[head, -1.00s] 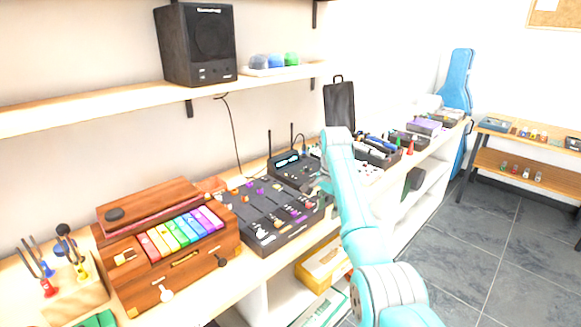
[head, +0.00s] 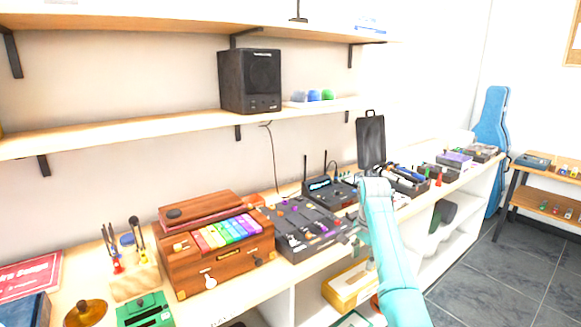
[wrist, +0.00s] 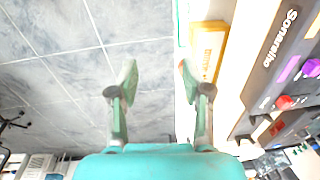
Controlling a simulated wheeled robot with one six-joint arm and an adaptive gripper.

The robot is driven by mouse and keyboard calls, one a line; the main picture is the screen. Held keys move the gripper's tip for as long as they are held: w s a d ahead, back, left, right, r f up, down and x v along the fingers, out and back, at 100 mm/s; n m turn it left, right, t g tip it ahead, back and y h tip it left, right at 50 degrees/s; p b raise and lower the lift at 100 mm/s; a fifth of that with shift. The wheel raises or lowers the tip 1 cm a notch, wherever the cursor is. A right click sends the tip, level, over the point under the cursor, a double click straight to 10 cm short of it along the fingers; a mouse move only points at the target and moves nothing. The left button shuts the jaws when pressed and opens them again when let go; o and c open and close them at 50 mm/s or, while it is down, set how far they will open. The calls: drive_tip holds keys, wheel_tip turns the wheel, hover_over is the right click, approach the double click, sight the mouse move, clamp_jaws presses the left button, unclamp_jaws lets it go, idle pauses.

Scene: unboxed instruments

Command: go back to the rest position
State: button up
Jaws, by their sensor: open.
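My teal arm reaches up from the bottom of the head view, with my gripper (head: 362,236) just in front of the bench's front edge, partly hidden behind my own wrist. In the wrist view my gripper (wrist: 155,80) has its two fingers apart with nothing between them. Grey floor tiles (wrist: 60,60) lie below it, and the bench edge is on its right. The black mixer (head: 307,228) with colored knobs stands on the bench just left of my gripper; it also shows at the right of the wrist view (wrist: 275,75).
A wooden box with rainbow keys (head: 215,255) stands left of the mixer. A yellow box (head: 350,287) sits on the lower shelf near my arm. A black speaker (head: 250,80) is on the wall shelf. A blue guitar case (head: 490,150) leans at the right. The floor (head: 500,275) right of the bench is clear.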

drive_tip(key=s+a+f+n+t, duration=0.15)
drive_tip(key=s+f, duration=0.35)
drive_tip(key=f, duration=0.8)
drive_tip(key=s+f+n+t, duration=0.15)
drive_tip(key=s+f, duration=0.25)
drive_tip(key=f, duration=1)
drive_tip(key=s+f+n+t, duration=0.1)
drive_tip(key=s+f+t, duration=0.1)
drive_tip(key=s+f, duration=0.6)
drive_tip(key=s+f+n+t, duration=0.2)
drive_tip(key=s+f, duration=0.2)
drive_tip(key=s, duration=0.9)
drive_tip(key=s+a+r+n+t, duration=0.1)
drive_tip(key=s+r+t, duration=0.15)
drive_tip(key=s, duration=0.85)
drive_tip(key=s+r+n+t, duration=0.1)
drive_tip(key=s+r, duration=0.3)
drive_tip(key=s, duration=0.8)
drive_tip(key=s+r+n+t, duration=0.1)
drive_tip(key=s+r, duration=0.7)
drive_tip(key=r, duration=0.3)
drive_tip(key=s+r+n+t, duration=0.2)
drive_tip(key=s+r, duration=0.6)
drive_tip(key=r, duration=0.4)
drive_tip(key=shift+a, duration=0.3)
